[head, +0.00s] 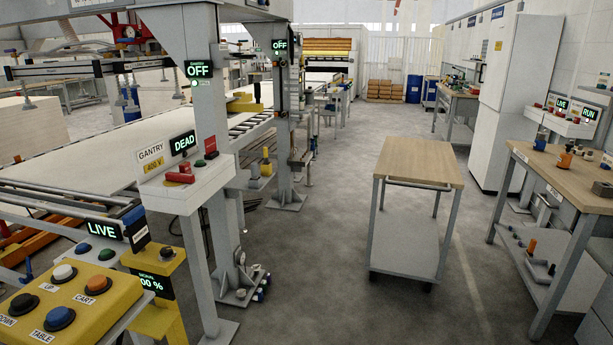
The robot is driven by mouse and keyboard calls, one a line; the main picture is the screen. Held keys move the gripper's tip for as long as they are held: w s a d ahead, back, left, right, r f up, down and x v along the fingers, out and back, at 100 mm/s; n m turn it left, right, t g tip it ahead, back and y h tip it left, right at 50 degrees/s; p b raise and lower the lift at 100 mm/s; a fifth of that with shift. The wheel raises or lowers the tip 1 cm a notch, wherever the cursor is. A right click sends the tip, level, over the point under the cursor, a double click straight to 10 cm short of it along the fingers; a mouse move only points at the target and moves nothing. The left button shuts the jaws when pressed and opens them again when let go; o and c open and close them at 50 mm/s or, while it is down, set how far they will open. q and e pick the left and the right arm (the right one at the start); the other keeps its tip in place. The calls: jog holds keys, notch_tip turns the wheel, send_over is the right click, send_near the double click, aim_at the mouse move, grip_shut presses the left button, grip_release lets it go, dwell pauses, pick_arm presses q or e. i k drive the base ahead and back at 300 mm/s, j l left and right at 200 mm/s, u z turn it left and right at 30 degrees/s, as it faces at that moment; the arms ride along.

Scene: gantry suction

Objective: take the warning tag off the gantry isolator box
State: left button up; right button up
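The gantry isolator box (187,190) is a light grey box on the gantry post at the left. It carries a white "GANTRY" label (151,150), a yellow "400 V" plate (154,165) and a dark display reading "DEAD" (183,144). I cannot make out a separate warning tag on the box at this size. Neither of my grippers is in view.
A yellow button console (75,300) stands at the front left, below a "LIVE" display (102,230). A wood-topped trolley (420,160) stands on the open floor right of the gantry. A workbench (570,180) lines the right side. Clear floor (320,270) lies between gantry and trolley.

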aim_at(212, 152)
jog(key=i+u, duration=0.15)
jog(key=i, duration=0.35)
jog(key=i+l+u, duration=0.15)
jog(key=i, duration=0.35)
jog(key=i+l+u, duration=0.15)
jog(key=i, duration=0.35)
jog(key=i+l+u, duration=0.2)
jog(key=i, duration=0.3)
jog(key=l, duration=0.1)
